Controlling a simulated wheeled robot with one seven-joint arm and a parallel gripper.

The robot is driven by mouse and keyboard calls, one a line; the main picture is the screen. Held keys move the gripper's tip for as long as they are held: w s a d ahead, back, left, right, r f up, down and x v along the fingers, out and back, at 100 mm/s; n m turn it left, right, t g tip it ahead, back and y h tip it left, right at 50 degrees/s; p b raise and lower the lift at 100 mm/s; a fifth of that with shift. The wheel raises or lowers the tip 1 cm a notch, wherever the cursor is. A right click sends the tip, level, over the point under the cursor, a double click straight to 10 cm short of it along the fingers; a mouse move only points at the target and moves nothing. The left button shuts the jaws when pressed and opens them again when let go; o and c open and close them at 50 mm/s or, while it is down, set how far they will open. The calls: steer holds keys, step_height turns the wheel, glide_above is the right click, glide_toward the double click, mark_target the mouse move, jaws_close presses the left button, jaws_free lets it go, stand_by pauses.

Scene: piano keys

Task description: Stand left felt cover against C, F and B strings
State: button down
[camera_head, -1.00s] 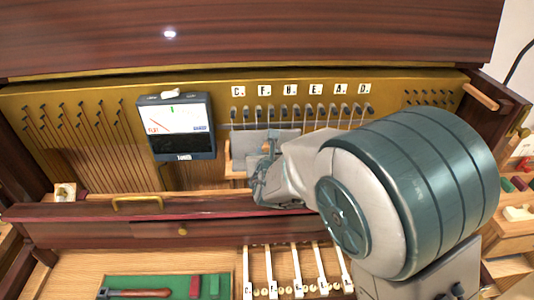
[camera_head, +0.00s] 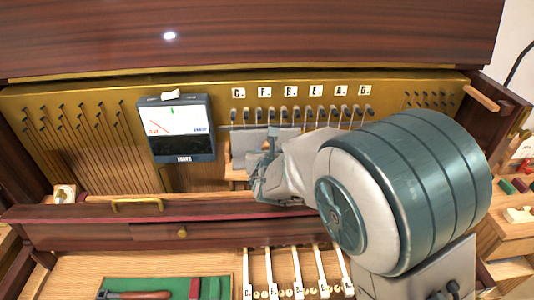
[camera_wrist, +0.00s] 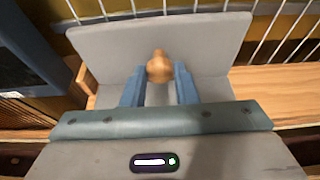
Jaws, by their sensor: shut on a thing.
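The left felt cover (camera_wrist: 205,48) is a grey panel with a round wooden knob (camera_wrist: 159,68). In the wrist view my gripper (camera_wrist: 158,82) has its two blue fingers closed on the knob. In the head view the grey cover (camera_head: 246,143) stands in front of the strings below the C, F and B labels (camera_head: 264,91). My gripper (camera_head: 266,170) is in front of it and hides part of it. Bare strings (camera_wrist: 287,30) show behind and right of the panel in the wrist view. I cannot tell whether the panel touches the strings.
A tuner with a dial (camera_head: 178,128) stands close left of the cover. A wooden ledge (camera_wrist: 275,88) runs below the panel. The dark wooden rail (camera_head: 80,212) crosses in front, with a brass handle (camera_head: 137,206). White keys (camera_head: 297,275) lie below. My arm covers the right side.

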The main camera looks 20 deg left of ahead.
steer(key=shift+w+a, duration=0.45)
steer(key=shift+w, duration=0.35)
steer(key=c, duration=1.1)
jaws_free()
steer(key=shift+o, duration=0.2)
steer(key=f+v, duration=0.1)
steer(key=v, duration=0.7)
steer(key=shift+s, duration=0.25)
steer(key=shift+d+r, duration=0.1)
